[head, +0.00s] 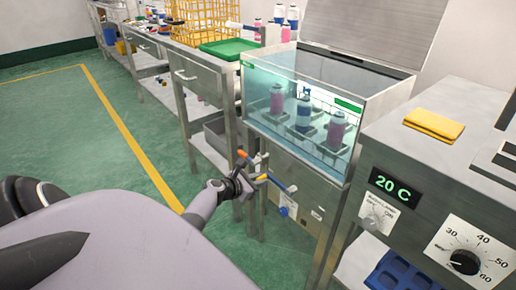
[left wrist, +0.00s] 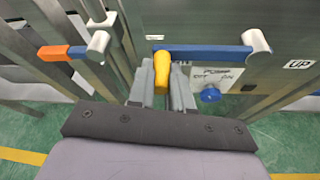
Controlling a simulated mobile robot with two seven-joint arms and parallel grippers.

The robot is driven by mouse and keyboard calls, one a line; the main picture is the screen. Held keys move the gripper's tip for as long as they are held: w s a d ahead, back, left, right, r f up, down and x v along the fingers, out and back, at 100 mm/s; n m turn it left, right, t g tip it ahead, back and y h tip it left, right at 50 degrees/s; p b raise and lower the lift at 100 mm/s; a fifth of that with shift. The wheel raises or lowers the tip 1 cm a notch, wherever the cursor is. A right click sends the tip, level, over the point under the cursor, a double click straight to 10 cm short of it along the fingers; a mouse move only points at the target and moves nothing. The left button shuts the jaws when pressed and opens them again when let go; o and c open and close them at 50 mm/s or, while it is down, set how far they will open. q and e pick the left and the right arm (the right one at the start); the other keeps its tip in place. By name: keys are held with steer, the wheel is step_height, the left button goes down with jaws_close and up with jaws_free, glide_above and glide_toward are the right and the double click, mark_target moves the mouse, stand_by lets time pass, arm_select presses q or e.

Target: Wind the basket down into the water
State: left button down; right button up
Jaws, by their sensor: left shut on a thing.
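The glass-fronted water tank (head: 262,103) stands on a steel cabinet in the head view. Inside it a basket (head: 318,133) holds pink and blue cans (head: 304,112). I cannot tell exactly where the water line lies on them. Below the tank is a crank with a blue arm (head: 278,184), also seen in the left wrist view (left wrist: 205,53), and a yellow knob (left wrist: 162,70). The crank arm lies level in the wrist view, its knob left of the white hub (left wrist: 257,44). My left gripper (left wrist: 162,92) is shut on the knob, which shows between its fingers. My right gripper is out of view.
An orange-ended lever (left wrist: 62,53) sits left of the crank. A blue pump knob (left wrist: 210,93) is below it. A control console (head: 440,165) reading 20 C stands at the right. A steel side table (head: 205,62) is at the left; open green floor (head: 60,130) lies beyond.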

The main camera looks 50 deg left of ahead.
arm_select(q)
steer(key=c, duration=1)
jaws_free()
steer(key=shift+f, duration=0.1)
steer(key=shift+c, duration=0.2)
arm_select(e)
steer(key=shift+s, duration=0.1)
arm_select(q)
steer(key=shift+s, duration=0.1)
steer(key=shift+s+r+p, duration=0.2)
steer(key=shift+s+p, duration=0.05)
steer(key=shift+p, duration=0.05)
steer(key=p+v, duration=0.3)
steer(key=v, duration=0.3)
steer(key=shift+s, duration=0.2)
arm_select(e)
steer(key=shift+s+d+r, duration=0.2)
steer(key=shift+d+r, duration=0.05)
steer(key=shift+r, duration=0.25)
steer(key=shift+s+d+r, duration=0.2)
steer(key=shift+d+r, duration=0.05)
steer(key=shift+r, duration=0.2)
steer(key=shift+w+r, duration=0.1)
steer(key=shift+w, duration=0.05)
